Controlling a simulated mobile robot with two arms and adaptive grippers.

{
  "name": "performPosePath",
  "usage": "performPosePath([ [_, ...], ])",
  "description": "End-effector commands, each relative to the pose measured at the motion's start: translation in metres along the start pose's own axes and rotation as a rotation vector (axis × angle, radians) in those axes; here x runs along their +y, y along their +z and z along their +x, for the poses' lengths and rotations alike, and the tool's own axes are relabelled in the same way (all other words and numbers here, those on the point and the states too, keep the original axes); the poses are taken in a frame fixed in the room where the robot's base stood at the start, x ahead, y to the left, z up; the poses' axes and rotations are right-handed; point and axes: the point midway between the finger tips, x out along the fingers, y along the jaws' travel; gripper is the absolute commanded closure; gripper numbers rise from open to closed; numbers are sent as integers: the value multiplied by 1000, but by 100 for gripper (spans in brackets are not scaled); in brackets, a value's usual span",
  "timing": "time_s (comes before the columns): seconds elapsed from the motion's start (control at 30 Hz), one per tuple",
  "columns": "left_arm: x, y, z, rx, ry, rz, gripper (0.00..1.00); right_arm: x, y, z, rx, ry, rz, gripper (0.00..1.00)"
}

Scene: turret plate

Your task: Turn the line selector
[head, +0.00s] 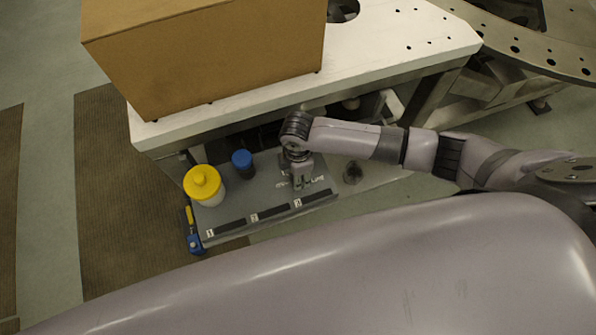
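A grey panel (268,190) with slots labelled 1, 2 and 3 along its front edge sits below the white plate. My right gripper (302,184) reaches in from the right and points down over the panel's right part, by white lettering of which "LINE" is partly readable. The line selector is not clearly visible; the gripper covers that spot. The fingers are small and dark, and I cannot tell whether they hold anything or touch the panel. My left gripper is not in view.
A white container with a yellow top (203,184) and a blue-capped item (242,161) stand on the panel's left. A blue-and-yellow part (193,238) hangs at its left edge. A cardboard box (205,55) sits on the white plate (395,50) above.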

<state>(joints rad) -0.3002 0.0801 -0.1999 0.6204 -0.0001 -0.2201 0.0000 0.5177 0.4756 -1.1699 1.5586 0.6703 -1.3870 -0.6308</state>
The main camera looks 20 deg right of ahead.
Motion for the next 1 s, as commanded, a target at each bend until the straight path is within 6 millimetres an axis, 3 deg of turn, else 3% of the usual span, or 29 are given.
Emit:
performPosePath([
  [0.2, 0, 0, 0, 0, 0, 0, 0, 0, 0, 0, 0, 0, -1, 43],
  [0.57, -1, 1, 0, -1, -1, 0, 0, 0, 0, -4, 1, 1, -1, 42],
  [0.67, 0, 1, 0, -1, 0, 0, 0, 1, 0, -15, 2, 2, -1, 42],
  [1.0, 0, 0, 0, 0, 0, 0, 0, 1, 0, -85, 2, 4, -2, 42],
])
